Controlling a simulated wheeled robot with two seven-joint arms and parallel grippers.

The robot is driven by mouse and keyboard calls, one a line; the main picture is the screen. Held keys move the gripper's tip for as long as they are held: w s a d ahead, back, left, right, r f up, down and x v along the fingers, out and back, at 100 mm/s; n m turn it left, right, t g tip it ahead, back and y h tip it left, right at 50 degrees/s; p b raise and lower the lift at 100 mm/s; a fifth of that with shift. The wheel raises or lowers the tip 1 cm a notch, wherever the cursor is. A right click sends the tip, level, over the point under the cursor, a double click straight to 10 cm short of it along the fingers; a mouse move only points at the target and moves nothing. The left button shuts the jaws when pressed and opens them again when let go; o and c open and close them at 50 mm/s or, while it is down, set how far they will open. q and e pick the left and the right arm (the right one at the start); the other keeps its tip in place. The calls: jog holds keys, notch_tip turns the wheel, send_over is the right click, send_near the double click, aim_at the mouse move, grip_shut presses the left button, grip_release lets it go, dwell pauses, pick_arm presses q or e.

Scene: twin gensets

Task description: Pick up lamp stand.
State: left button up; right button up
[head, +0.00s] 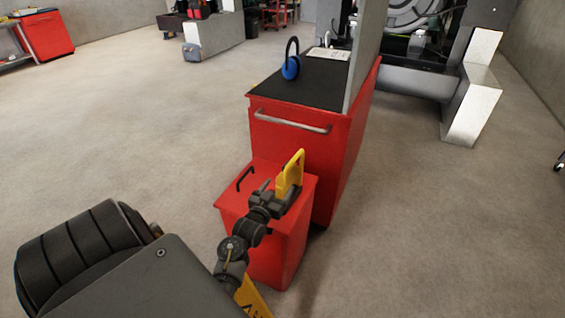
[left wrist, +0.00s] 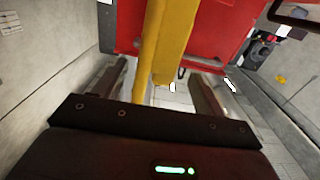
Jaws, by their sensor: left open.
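My left gripper (head: 276,192) is open in front of the red bin. A flat yellow piece (head: 291,172) stands up at its fingers. In the left wrist view the yellow piece (left wrist: 172,45) reaches down between the two spread fingers (left wrist: 160,88), with a thinner yellow bar beside the left finger. I cannot tell whether this piece is part of the lamp stand, or whether a finger touches it. I make out no lamp stand for certain. My right gripper is not in view.
A red lidded bin (head: 285,245) stands against a red cabinet (head: 300,150) with a black top. Another yellow piece with black marks (head: 253,298) shows at the bottom edge. Concrete floor is open on the left and right.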

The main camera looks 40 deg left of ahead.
pick_arm(q)
jog(key=shift+x, duration=2.8)
jog(key=shift+d+f, duration=0.1)
jog(key=shift+d, duration=0.05)
grip_shut()
jog(key=shift+d+f, duration=0.1)
jog(key=shift+d, duration=0.1)
